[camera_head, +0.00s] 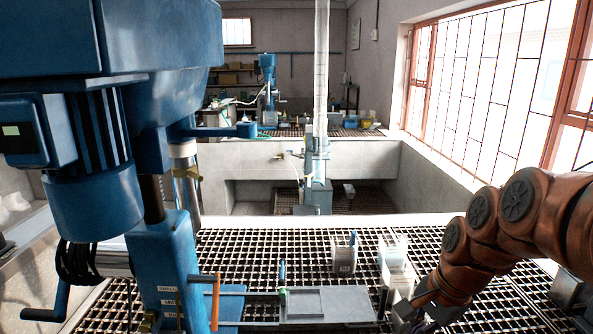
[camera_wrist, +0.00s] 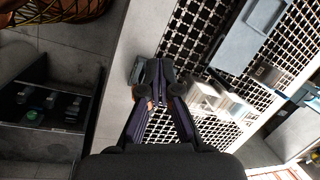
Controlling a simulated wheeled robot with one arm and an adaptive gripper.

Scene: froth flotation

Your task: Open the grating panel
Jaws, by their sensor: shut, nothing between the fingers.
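The grating panel (camera_head: 262,262) is a dark metal grid spread flat across the work surface in front of me. It also shows in the wrist view (camera_wrist: 187,42), next to a pale concrete ledge. My brown arm reaches in from the right in the head view, with its end low over the grating's right part. My gripper (camera_wrist: 157,78) is shut and empty, its dark fingers together over the edge between ledge and grating. I cannot tell whether the fingertips touch the grating. The panel's seams and any handle are not clear.
A blue flotation machine (camera_head: 170,255) stands at left, with a grey plate (camera_head: 330,305) on the grating. Behind is a recessed pit with concrete walls (camera_head: 300,158); a barred window (camera_head: 480,80) is at right.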

